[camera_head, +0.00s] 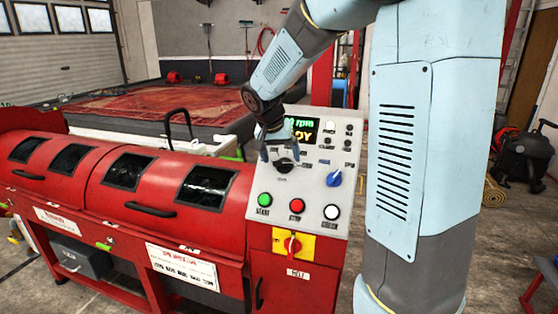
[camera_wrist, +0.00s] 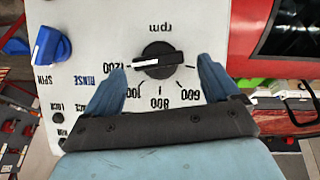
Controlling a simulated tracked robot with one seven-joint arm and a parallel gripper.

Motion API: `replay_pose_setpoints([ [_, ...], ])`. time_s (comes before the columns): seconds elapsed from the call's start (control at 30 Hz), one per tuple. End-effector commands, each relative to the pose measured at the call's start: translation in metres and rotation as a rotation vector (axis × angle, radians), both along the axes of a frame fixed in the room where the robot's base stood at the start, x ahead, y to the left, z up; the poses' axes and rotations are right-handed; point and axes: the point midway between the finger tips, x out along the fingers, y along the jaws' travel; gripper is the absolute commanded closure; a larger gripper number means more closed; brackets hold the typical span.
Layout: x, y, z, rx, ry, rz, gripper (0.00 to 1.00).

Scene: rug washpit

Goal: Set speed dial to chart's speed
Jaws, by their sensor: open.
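The speed dial (camera_wrist: 158,52) is a black knob with a white pointer bar, on a light panel marked "rpm" that appears upside down in the wrist view. Marks for 600, 800 and 1200 show; another is partly covered by a finger. The bar lies nearly level, its left end towards 1200. My gripper (camera_wrist: 160,85) is open, its blue fingers either side of the dial; I cannot tell whether they touch it. In the head view the dial (camera_head: 285,164) is just below my gripper (camera_head: 272,153). A white chart (camera_head: 182,266) is on the red machine's front, its text unreadable.
A blue rinse/spin knob (camera_head: 334,179) sits right of the dial. Green (camera_head: 264,199), red (camera_head: 296,205) and white (camera_head: 331,211) buttons are below, above a red switch (camera_head: 292,244) on yellow. My arm partly hides the display (camera_head: 302,130), which shows "rpm".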

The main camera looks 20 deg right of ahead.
Motion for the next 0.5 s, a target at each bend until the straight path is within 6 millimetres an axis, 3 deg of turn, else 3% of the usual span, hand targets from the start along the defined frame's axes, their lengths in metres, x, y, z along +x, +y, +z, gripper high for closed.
replay_pose_setpoints([
  [0.2,0.005,-0.006,-0.018,-0.001,0.001,0.001,0.11],
  [0.5,0.006,-0.006,-0.020,0.000,-0.001,0.000,0.11],
])
